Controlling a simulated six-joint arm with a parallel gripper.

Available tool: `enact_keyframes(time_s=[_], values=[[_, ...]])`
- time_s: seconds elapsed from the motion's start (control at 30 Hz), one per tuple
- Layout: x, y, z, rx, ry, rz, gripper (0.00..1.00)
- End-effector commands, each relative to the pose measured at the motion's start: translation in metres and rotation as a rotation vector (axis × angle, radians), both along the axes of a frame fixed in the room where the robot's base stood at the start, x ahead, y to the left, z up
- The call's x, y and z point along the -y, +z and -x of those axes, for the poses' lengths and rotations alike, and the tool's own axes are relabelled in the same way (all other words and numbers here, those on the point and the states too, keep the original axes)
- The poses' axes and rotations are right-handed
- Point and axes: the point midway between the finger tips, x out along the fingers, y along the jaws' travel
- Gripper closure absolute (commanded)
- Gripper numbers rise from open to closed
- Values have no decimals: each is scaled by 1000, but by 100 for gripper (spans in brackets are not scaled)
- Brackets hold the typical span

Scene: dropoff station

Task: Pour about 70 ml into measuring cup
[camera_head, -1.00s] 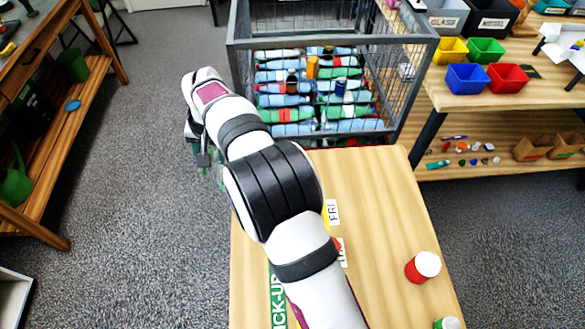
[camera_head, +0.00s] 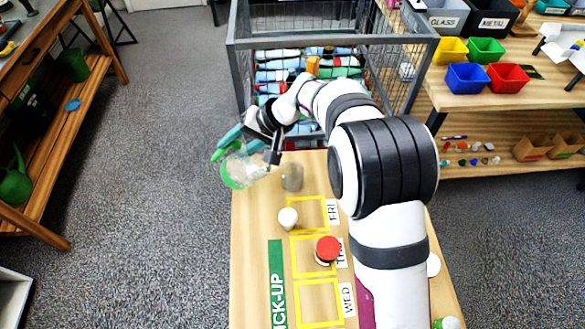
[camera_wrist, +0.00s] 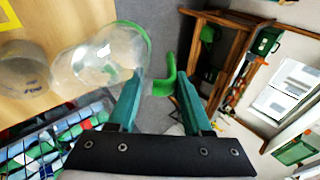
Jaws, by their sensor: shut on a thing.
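A clear jug (camera_head: 252,167) with a green rim and green handle hangs in my gripper (camera_head: 240,142) over the table's far left corner. It is tilted; its contents cannot be made out. In the wrist view, the clear jug (camera_wrist: 110,62) shows ahead of my gripper (camera_wrist: 158,88), with the green handle between the teal fingers. A greyish see-through cup (camera_head: 292,177), seemingly the measuring cup, stands upright on the table just right of the jug. In the wrist view the cup (camera_wrist: 22,75) is at the left, with small dark markings; its fill level is unclear.
The wooden table (camera_head: 255,225) has yellow squares labelled FRI, THU and WED. A small white item (camera_head: 288,218) and a red-lidded jar (camera_head: 327,249) stand nearby. A wire cage of bottles (camera_head: 240,50) is behind the table. Open floor lies left.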

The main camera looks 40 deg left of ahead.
Motion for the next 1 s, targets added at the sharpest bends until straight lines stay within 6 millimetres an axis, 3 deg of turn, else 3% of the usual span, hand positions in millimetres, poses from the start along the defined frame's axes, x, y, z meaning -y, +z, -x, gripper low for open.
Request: enact_keyframes(time_s=[1.0], values=[[8,11,-8,-85,-1,-96,100]])
